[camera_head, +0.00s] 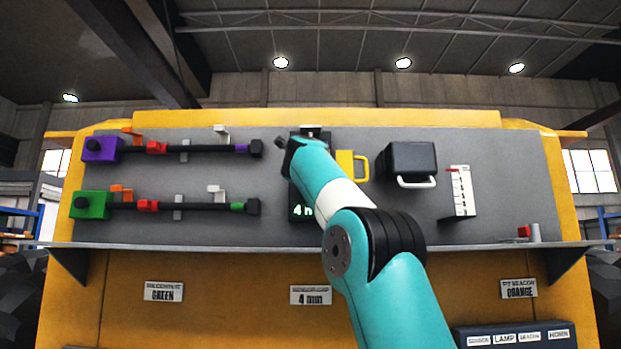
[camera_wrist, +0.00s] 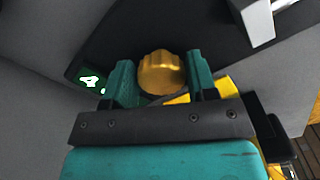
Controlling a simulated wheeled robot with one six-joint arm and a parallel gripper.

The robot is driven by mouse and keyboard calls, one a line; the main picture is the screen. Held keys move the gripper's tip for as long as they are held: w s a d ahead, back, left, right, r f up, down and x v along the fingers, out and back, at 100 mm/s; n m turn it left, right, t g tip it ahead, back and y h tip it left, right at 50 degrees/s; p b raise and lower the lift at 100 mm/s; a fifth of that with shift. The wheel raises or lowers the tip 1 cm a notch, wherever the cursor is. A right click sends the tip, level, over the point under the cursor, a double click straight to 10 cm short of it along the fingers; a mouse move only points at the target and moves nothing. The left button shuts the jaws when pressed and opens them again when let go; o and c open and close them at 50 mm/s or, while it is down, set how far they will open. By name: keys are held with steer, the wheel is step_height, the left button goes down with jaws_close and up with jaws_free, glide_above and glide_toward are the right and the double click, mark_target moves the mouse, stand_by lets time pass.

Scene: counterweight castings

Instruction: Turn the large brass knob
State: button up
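The large brass knob (camera_wrist: 162,73) shows in the wrist view, round with a ribbed edge. It sits between the two teal fingers of my gripper (camera_wrist: 161,82). A gap shows between the knob and the right finger; the left finger is close to it, and I cannot tell whether it touches. The fingers are apart. In the head view my gripper (camera_head: 290,148) is at the dark timer panel (camera_head: 298,212), and my arm hides the knob. The green display (camera_wrist: 90,81) beside the knob reads 4; in the head view it reads "4" and a partly hidden letter.
A yellow handled part (camera_head: 345,165) is just right of my gripper, then a black box (camera_head: 410,158) with a white handle. Purple (camera_head: 101,150) and green (camera_head: 91,205) blocks with rods are left. A "4 min" label (camera_head: 311,295) is below the shelf (camera_head: 200,245).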

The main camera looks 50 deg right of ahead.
steer(key=shift+o, duration=1.1)
steer(key=b+v, duration=0.4)
steer(key=v, duration=1.3)
steer(key=shift+s+a+b, duration=0.2)
steer(key=shift+s+b, duration=0.05)
steer(key=shift+b, duration=0.1)
steer(key=shift+w, duration=0.1)
